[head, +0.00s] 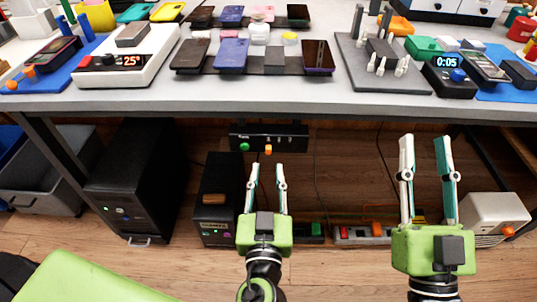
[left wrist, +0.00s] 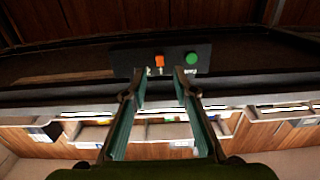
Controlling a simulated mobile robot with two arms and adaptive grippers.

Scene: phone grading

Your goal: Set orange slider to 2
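The orange slider (head: 268,149) is a small orange knob on the black control panel (head: 290,132) mounted under the table's front edge. A green round button (head: 244,147) is at the panel's left end. The left wrist view shows the orange slider (left wrist: 159,60) left of the green button (left wrist: 191,58). My left gripper (head: 266,170) is open and empty, its fingertips just below the slider in the head view. In the left wrist view the slider lies between the fingertips (left wrist: 158,73), with no visible contact. My right gripper (head: 424,140) is open and empty. The panel's scale marks are too small to read.
The grey table (head: 200,100) spans above the panel and carries phones, trays and devices. Below stand a black computer tower (head: 138,185), a smaller black box (head: 217,200) and a white box (head: 494,215). Power strips (head: 360,234) lie on the floor behind the grippers.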

